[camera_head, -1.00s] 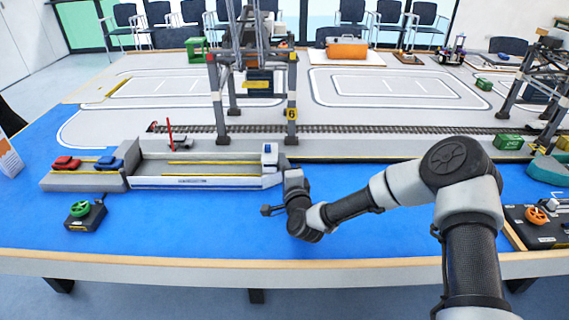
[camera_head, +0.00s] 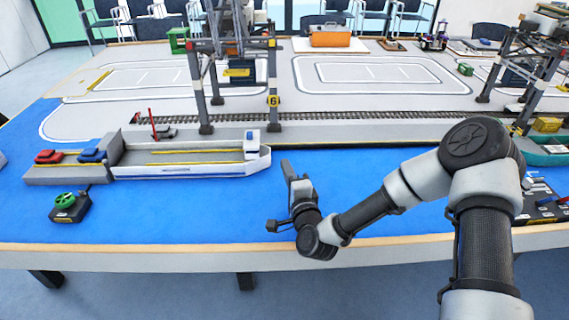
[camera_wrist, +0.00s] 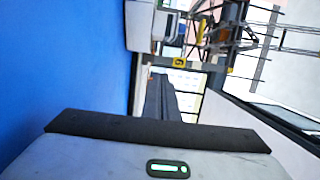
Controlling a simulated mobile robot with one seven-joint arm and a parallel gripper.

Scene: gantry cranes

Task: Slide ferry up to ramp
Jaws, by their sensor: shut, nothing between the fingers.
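The ferry (camera_head: 190,172) is a long white and grey boat with yellow deck lines and a small white and blue cabin at its right end. It lies on the blue water area along the grey quay. Its left end meets the grey ramp (camera_head: 70,176), which bears a red car (camera_head: 48,157) and a blue car (camera_head: 92,155); I cannot tell whether a thin gap is there. My gripper (camera_head: 286,167) is shut and empty, just right of the ferry's right end and apart from it. The ferry's end also shows at the top of the wrist view (camera_wrist: 139,28).
A gantry crane (camera_head: 273,100) marked 6 stands behind the ferry over the rail track. The blue surface between that box and my gripper is clear. Another crane stands at the right.

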